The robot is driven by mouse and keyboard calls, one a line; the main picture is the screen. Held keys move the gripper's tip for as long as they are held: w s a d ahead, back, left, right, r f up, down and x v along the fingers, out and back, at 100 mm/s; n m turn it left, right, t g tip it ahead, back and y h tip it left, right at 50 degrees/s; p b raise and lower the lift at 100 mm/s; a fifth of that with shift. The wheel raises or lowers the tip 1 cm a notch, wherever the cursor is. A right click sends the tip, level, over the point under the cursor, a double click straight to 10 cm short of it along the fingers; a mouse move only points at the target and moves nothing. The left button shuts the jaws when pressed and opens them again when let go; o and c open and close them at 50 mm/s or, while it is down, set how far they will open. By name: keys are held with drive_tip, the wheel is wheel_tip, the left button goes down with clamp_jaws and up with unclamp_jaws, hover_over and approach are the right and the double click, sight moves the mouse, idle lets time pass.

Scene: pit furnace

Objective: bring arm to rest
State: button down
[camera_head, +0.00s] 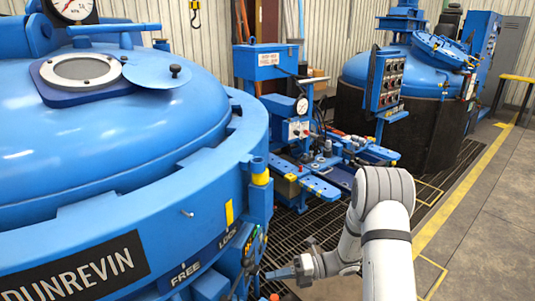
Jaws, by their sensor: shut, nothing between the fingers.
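My arm (384,240) rises from the bottom edge right of centre, bends at a rounded light grey elbow and runs down to the left. At its end my gripper (278,274) points left, shut and empty. It is low in the picture, just right of the large furnace's lower valves and levers. It appears clear of them, but the gap is hard to judge. The large blue furnace (130,150) fills the left side, with a domed lid, a round window (82,69) and a "FREE / LOCK" marking on its rim.
Dark floor grating (300,228) lies between the furnace and my arm. Behind stand a blue valve and gauge station (305,130), a control box with knobs (384,80) and a second furnace (400,75). Open grey floor (490,220) with yellow lines (455,200) is at right.

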drive_tip(key=s+d+r+n+t+h, duration=0.1)
drive_tip(key=s+d+r+n+h, duration=0.3)
drive_tip(key=s+r+n, duration=0.3)
drive_tip(key=s+d+r+n+t+h+p, duration=0.1)
drive_tip(key=s+d+r+n+h, duration=0.3)
drive_tip(key=n, duration=1)
drive_tip(key=s+d+r+n+t+h+p, duration=0.1)
drive_tip(key=s+d+r+n+h, duration=0.3)
drive_tip(key=s+r+n+h, duration=0.4)
drive_tip(key=shift+s+d+r+n+t, duration=0.25)
drive_tip(key=shift+s+r+n+t, duration=0.55)
drive_tip(key=shift+s+r+n, duration=0.4)
drive_tip(key=shift+w, duration=0.15)
